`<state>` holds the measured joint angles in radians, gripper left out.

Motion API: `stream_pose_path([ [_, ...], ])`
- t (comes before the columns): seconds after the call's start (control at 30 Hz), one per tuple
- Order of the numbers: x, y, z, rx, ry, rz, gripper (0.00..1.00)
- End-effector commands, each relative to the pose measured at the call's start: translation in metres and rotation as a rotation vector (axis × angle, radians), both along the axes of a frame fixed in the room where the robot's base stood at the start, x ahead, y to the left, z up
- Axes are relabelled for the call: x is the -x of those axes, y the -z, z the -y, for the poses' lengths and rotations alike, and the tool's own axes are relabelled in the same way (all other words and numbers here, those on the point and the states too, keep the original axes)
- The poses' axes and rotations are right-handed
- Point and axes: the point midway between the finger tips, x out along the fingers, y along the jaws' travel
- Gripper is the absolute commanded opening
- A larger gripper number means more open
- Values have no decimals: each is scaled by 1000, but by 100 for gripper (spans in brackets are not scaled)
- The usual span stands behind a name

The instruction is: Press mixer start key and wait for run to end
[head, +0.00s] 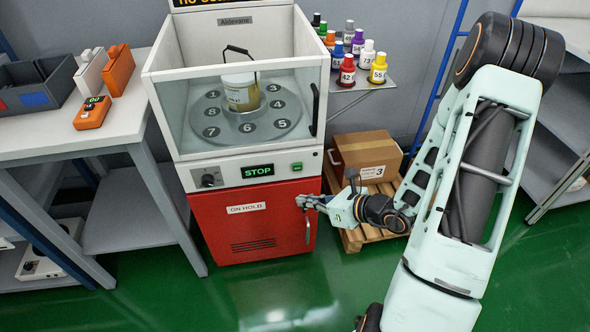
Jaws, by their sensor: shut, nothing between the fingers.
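The mixer (255,218) has a white body with a red lower cabinet and a clear-walled chamber on top. Its display (257,171) reads STOP in green. A small green key (297,167) sits to the right of the display, and a black knob (208,179) is to its left. A tin with a wire handle (241,92) stands on the numbered turntable (210,121) inside the chamber. My gripper (301,202) is shut and empty. It appears in front of the red cabinet's right side, lower than the green key; the exact gap is hard to tell.
A cardboard box (368,156) stands on a wooden pallet (353,240) right of the mixer. Several coloured bottles (347,70) stand on a shelf behind it. A table (128,100) at left holds a grey bin (40,85) and orange devices (118,68). Green floor in front is clear.

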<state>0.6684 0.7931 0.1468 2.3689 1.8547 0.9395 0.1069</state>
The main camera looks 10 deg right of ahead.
Motion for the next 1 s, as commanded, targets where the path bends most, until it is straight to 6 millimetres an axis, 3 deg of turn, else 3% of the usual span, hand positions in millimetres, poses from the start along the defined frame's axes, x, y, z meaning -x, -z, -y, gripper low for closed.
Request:
stream_pose_path([
  [0.2,-3,8,11,-71,124,-12,0],
  [0.67,-6,7,12,-74,132,-12,0],
  [1.0,-47,6,11,-74,130,-10,0],
])
